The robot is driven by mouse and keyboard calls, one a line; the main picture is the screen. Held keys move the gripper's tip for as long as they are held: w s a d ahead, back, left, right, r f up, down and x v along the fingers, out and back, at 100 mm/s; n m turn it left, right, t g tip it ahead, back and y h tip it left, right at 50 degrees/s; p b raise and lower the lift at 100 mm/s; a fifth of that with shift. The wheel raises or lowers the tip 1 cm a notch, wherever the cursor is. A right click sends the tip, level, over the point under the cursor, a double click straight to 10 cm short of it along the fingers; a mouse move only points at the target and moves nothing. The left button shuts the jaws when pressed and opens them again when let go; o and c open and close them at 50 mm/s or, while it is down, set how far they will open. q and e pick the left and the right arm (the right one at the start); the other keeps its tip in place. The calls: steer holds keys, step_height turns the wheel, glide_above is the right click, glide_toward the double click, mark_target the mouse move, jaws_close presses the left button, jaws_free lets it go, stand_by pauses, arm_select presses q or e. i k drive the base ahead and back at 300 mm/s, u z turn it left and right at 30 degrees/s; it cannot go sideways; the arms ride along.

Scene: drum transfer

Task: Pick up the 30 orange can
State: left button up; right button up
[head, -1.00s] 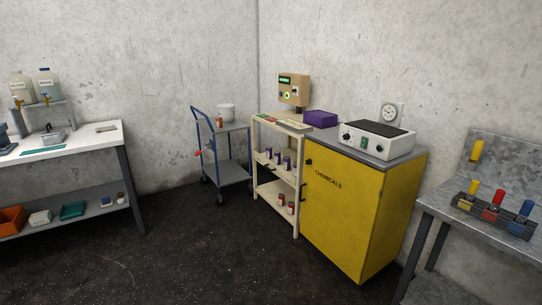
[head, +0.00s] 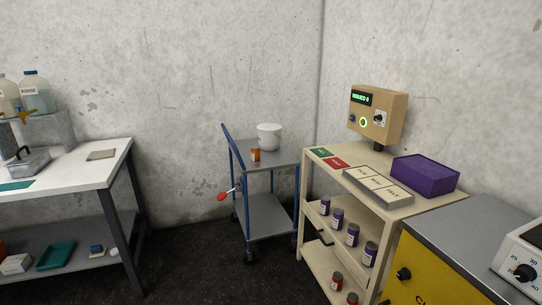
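A small orange can (head: 255,155) stands upright on the top shelf of the blue-framed cart (head: 283,157), in front of a white tub. Any number on the can is too small to read. Neither of my grippers is in the head view.
A white tub (head: 268,136) stands behind the can. A red-ended lever (head: 222,196) sticks out from the cart's left side. A beige shelf unit (head: 379,204) with several purple cans stands right of the cart, with a yellow cabinet (head: 438,268) nearer. A white-topped bench (head: 85,167) is at left. Dark floor (head: 190,262) lies open between.

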mark_target(255, 151)
steer(key=u, duration=0.1)
steer(key=i, duration=0.8)
steer(key=k, duration=0.45)
steer(key=u, duration=0.75)
steer(key=i, duration=0.8)
steer(key=z, duration=0.45)
steer(key=i, duration=0.65)
steer(key=z, duration=0.7)
